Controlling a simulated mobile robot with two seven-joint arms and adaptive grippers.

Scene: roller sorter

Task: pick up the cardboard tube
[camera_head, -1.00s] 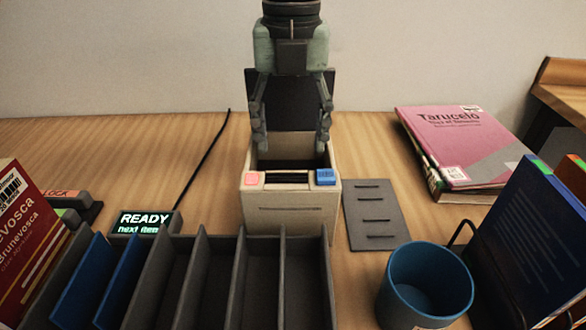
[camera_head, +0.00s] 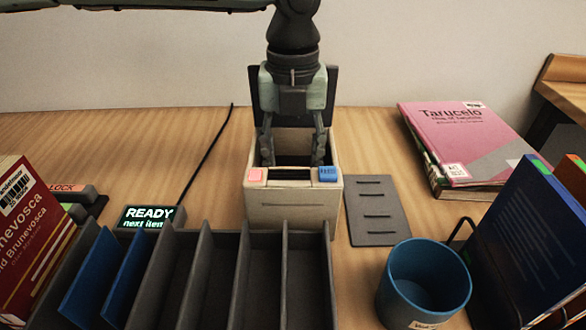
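My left gripper (camera_head: 292,156) points down into the open top of a beige box-shaped machine (camera_head: 292,208) in the middle of the table. Its two fingers are spread wide apart, with their tips inside the opening. I see nothing clearly held between them. I cannot make out a cardboard tube; the gripper and the box's front wall hide much of the dark inside. My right gripper is not in view.
The box carries a pink button (camera_head: 255,174) and a blue button (camera_head: 328,174) on its front edge. A grey divider rack (camera_head: 262,234), a blue cup (camera_head: 425,280), a grey mat (camera_head: 376,210), pink books (camera_head: 462,140) and a READY display (camera_head: 147,217) surround it.

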